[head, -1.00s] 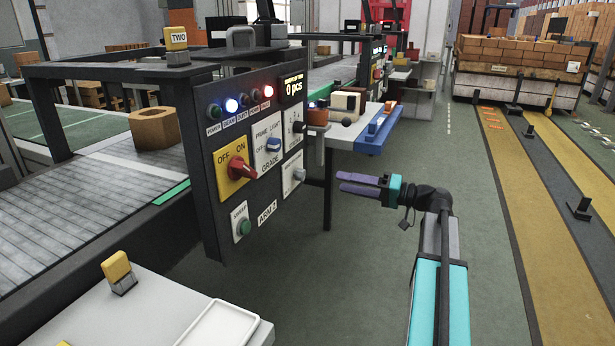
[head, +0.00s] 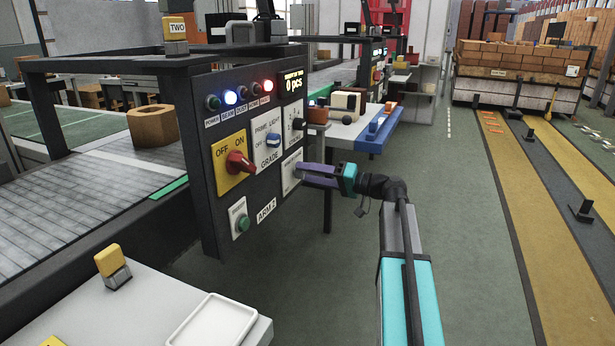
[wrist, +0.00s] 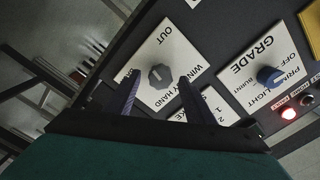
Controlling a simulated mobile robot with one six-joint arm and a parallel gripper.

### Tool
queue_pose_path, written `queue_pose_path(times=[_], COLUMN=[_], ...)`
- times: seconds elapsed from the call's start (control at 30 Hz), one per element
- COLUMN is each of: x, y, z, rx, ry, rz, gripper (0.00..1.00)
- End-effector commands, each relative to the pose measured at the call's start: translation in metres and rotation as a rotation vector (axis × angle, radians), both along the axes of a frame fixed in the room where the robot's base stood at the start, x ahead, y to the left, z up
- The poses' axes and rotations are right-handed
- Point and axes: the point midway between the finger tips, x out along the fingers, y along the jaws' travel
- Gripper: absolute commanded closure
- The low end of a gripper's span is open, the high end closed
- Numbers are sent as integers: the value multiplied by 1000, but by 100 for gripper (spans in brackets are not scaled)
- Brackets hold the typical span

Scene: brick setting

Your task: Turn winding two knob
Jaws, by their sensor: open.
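A dark grey knob (wrist: 161,76) sits on a white plate (wrist: 172,52) in the wrist view. The plate reads OUT at one end, with a partly covered word beginning WIN and HAND at the other. My open gripper (wrist: 159,82) has one purple finger on each side of the knob in this picture. I cannot tell whether the fingers touch it. In the head view my gripper (head: 299,173) reaches the lower right white plate (head: 289,165) of the dark control panel (head: 205,235), and the fingers hide the knob there.
Near the plate are a blue GRADE knob (head: 273,140), a red OFF/ON switch (head: 239,163), a black knob (head: 298,124) and a green button (head: 243,224). A blue-edged table (head: 372,143) stands behind my gripper. Open floor (head: 465,250) lies to the right.

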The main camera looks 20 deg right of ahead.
Motion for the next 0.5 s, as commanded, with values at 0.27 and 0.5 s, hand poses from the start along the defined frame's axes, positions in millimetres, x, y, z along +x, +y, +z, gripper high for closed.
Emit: queue_pose_path(times=[0.27,0.5], x=[6,6], y=[6,6], z=[0,0], rx=[0,0], ry=[0,0], rz=[-1,-1], gripper=[51,61])
